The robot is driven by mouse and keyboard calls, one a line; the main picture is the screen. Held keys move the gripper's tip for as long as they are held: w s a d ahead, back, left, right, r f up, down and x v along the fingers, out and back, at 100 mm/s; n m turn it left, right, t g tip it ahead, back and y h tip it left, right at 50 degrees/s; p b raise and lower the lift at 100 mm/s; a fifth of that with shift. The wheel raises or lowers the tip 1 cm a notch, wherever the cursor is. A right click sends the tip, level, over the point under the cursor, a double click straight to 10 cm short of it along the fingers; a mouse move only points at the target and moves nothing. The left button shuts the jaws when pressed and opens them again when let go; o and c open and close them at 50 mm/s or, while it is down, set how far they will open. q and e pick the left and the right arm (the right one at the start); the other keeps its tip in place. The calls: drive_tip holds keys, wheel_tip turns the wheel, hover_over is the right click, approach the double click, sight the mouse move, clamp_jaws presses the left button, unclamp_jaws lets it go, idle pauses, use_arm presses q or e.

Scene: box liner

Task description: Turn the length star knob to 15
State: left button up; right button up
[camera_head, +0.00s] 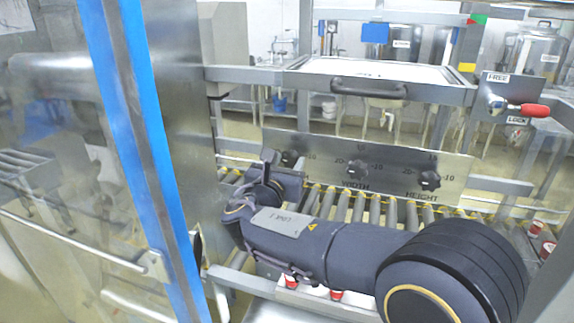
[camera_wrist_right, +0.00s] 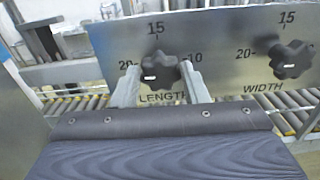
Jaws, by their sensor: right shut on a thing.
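The length star knob (camera_wrist_right: 158,70) is black, on a grey metal panel (camera_wrist_right: 215,60) above the printed word LENGTH. Its scale reads 20 at left, 15 at top and 10 at right. A small white mark shows on the knob's lower left face; I cannot tell exactly which number it points to. My right gripper (camera_wrist_right: 160,82) is shut on this knob, one finger on each side. In the head view the length knob (camera_head: 290,158) is at the panel's left end, partly hidden by my right gripper (camera_head: 272,168). My left gripper is not in view.
The width knob (camera_head: 357,171) and height knob (camera_head: 430,180) sit to the right on the same panel. A roller conveyor (camera_head: 375,212) runs below. A blue-edged door frame (camera_head: 150,150) stands close on the left. A red-handled lever (camera_head: 525,109) is at upper right.

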drive_tip(key=shift+f+m+b, duration=0.2)
drive_tip(key=shift+m+b, duration=0.3)
drive_tip(key=shift+b, duration=0.1)
drive_tip(key=m+b, duration=1.1)
drive_tip(key=b, duration=0.1)
drive_tip(key=shift+f+b, duration=0.15)
drive_tip(key=shift+b, duration=0.25)
drive_tip(key=m+b, duration=0.2)
drive_tip(key=m, duration=0.1)
drive_tip(key=shift+d+b, duration=0.1)
drive_tip(key=shift+b, duration=0.2)
drive_tip(key=shift+m+b, duration=0.75)
drive_tip(key=shift+m, duration=0.55)
drive_tip(key=shift+r, duration=0.2)
drive_tip(key=o, duration=1)
drive_tip(key=shift+c, duration=0.2)
drive_tip(key=shift+s, duration=0.1)
